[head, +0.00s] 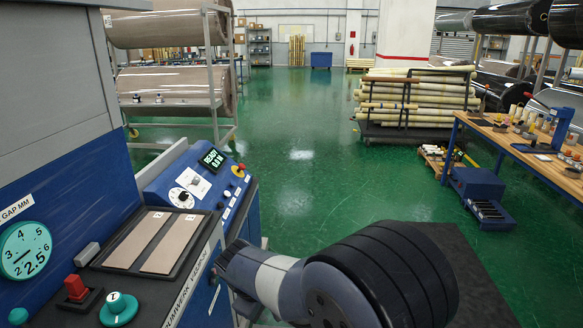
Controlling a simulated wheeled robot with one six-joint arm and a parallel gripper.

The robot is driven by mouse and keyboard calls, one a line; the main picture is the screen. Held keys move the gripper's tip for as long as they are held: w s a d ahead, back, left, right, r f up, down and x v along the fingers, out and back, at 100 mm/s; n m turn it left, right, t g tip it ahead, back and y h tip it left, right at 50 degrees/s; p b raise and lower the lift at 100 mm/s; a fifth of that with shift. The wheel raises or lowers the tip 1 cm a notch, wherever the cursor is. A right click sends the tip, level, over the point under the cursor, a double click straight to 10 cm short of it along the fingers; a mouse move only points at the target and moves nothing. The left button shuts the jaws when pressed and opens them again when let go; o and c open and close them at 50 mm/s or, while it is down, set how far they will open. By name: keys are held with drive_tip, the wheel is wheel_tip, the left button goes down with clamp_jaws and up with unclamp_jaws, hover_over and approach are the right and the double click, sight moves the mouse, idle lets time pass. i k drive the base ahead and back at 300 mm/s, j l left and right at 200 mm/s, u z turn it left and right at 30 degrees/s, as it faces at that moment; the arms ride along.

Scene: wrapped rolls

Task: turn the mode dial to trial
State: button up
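A sloped blue control panel (200,185) stands at the left and carries a lit display (212,160) reading READY 0.0 M. Below the display is a white dial plate (193,180) with small marks. A round white knob with a dark centre (180,197) sits at its lower left. The lettering is too small to read, so I cannot tell which is the mode dial or where it points. My arm reaches in from the lower right towards the machine's front edge. I cannot make out my gripper's fingers.
A teal knob (118,308), a red switch (76,288) and a GAP MM gauge (25,250) are nearer on the machine. A tray (98,262) holds two brown strips. Roll racks, a cart of rolls (420,100) and a workbench (520,150) stand beyond. The green floor (300,165) between is clear.

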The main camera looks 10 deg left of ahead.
sight(196, 180)
drive_tip(key=i, duration=1.65)
drive_tip(key=i+u, duration=0.2)
drive_tip(key=i, duration=0.3)
drive_tip(key=i+l+u, duration=0.2)
drive_tip(key=i, duration=0.3)
drive_tip(key=i+l+u, duration=0.2)
drive_tip(key=i, duration=0.35)
drive_tip(key=i+j+u, duration=0.2)
drive_tip(key=u, duration=0.2)
drive_tip(key=i+j+u, duration=0.1)
drive_tip(key=i+u, duration=0.5)
drive_tip(key=u, duration=0.15)
